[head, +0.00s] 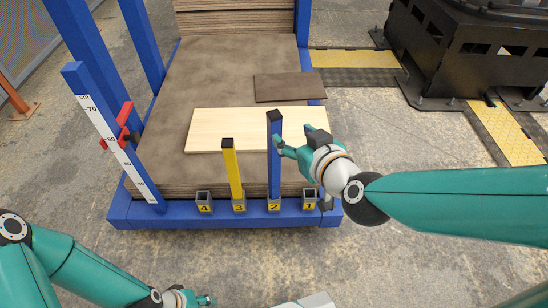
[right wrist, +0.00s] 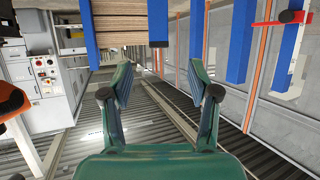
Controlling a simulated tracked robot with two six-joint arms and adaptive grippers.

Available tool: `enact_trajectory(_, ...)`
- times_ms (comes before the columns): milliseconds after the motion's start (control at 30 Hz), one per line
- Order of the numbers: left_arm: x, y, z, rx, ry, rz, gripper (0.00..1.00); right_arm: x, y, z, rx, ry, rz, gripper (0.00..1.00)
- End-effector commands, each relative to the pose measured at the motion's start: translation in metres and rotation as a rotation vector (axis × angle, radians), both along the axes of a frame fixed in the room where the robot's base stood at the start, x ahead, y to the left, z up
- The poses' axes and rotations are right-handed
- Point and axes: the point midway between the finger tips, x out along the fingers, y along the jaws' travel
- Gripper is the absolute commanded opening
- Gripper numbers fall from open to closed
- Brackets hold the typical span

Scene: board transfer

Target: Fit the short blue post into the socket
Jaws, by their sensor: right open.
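In the head view the short blue post (head: 274,165) stands upright with a dark top, its foot at the socket marked 2 (head: 274,205). A yellow post (head: 230,170) stands at the socket marked 3 (head: 239,206). The sockets marked 4 (head: 204,203) and 1 (head: 309,200) look empty. My right gripper (head: 297,139) is open, just right of the blue post's upper part. One finger overlaps the post's edge; I cannot tell whether it touches. The right wrist view shows the open fingers (right wrist: 160,85) with nothing gripped. My left gripper (head: 190,299) is low in the head view, far from the posts.
A blue rack frame (head: 160,215) holds brown boards, with a pale board (head: 215,130) and a small dark board (head: 285,87) on top. A scale post (head: 125,155) with a red slider (head: 122,128) stands at left. Black machinery (head: 470,50) stands at back right.

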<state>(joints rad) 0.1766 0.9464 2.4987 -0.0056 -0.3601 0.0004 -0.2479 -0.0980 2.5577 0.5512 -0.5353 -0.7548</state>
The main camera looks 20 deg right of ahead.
Motion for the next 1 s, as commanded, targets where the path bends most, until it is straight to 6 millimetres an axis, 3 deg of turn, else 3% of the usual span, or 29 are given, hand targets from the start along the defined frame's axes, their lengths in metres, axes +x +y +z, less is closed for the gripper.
enact_trajectory(33, 0.000, 0.000, 0.010, 0.000, 0.000, 0.000, 0.40, 0.005, 0.001, 0.000, 0.000, 0.007, 0.001, 0.60)
enact_trajectory(333, 0.000, 0.000, 0.038, 0.000, 0.000, 0.000, 0.40, 0.037, 0.006, -0.014, 0.006, 0.006, 0.007, 0.60)
enact_trajectory(500, 0.000, 0.000, 0.026, 0.000, 0.001, 0.000, 0.40, 0.058, 0.008, -0.027, 0.007, -0.001, 0.007, 0.60)
enact_trajectory(767, 0.000, 0.000, 0.020, 0.000, 0.000, 0.000, 0.40, 0.073, 0.008, -0.035, 0.007, -0.001, 0.007, 0.60)
enact_trajectory(1000, 0.000, 0.000, 0.009, 0.000, 0.000, 0.000, 0.40, 0.103, 0.009, -0.049, 0.007, -0.001, 0.007, 0.60)
